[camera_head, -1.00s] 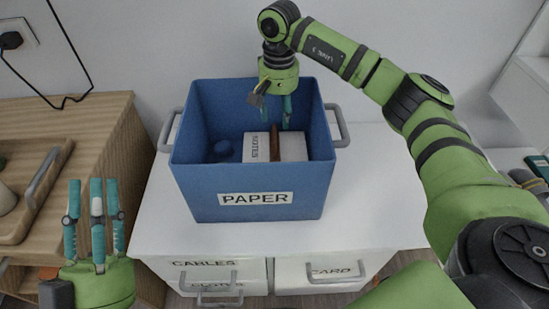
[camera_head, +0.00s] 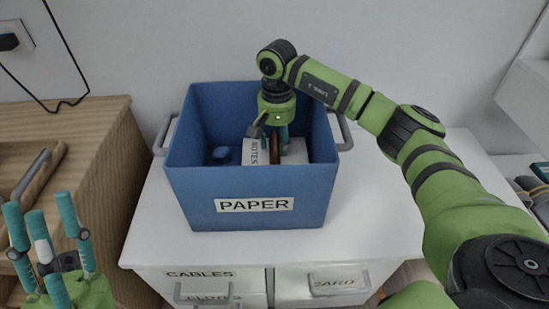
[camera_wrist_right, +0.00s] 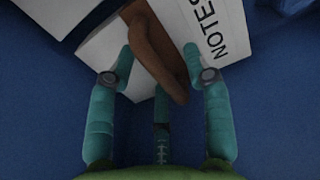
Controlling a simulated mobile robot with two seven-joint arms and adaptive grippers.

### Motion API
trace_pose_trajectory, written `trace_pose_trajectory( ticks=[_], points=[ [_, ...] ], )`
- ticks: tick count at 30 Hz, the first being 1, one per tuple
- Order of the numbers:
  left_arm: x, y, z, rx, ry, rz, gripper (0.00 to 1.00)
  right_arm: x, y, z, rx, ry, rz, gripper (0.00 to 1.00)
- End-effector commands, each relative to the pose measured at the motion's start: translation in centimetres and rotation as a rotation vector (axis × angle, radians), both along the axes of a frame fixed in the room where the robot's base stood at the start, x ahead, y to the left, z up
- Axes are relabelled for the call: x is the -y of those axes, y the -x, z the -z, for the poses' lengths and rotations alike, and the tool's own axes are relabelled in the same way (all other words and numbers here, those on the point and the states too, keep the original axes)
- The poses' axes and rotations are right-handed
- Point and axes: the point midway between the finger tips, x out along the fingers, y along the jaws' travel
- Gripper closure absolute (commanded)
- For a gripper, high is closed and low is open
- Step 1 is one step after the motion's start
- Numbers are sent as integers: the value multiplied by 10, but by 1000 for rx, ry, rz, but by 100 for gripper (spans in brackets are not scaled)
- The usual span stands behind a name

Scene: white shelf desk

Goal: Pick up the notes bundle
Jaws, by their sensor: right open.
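The notes bundle (camera_head: 254,154) is a white block marked NOTES with a brown strap-like piece across it. It lies inside the blue PAPER bin (camera_head: 190,195), and it also shows in the right wrist view (camera_wrist_right: 222,22). My right gripper (camera_head: 277,150) is down inside the bin at the bundle. In the right wrist view its teal fingers (camera_wrist_right: 158,65) are spread, with the brown piece (camera_wrist_right: 158,50) between them; whether they touch it I cannot tell. My left gripper (camera_head: 40,210) is open and empty at the lower left, away from the bin.
The bin's walls and side handles (camera_head: 342,132) surround my right gripper. The bin stands on a white desk (camera_head: 400,215) with labelled drawers (camera_head: 205,284). A wooden cabinet (camera_head: 95,165) with a tray is at left.

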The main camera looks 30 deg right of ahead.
Motion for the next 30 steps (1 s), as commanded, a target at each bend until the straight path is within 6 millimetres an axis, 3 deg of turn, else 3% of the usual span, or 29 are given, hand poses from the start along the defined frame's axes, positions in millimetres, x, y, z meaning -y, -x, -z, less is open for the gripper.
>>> trace_pose_trajectory(
  ticks=[1,5,20,26,30],
  points=[
    [0,0,0,0,0,0,65,0,0,0,0,0,0,50],
    [0,0,0,-1,0,0,65,0,0,0,0,0,0,100],
    [1,-1,-1,-11,-6,0,65,0,-1,-7,3,-1,0,100],
    [6,-4,-4,-50,-28,2,65,0,-1,-29,4,0,0,100],
    [11,-8,-6,-97,-57,3,65,0,-1,-54,6,-1,0,100]
  ],
)
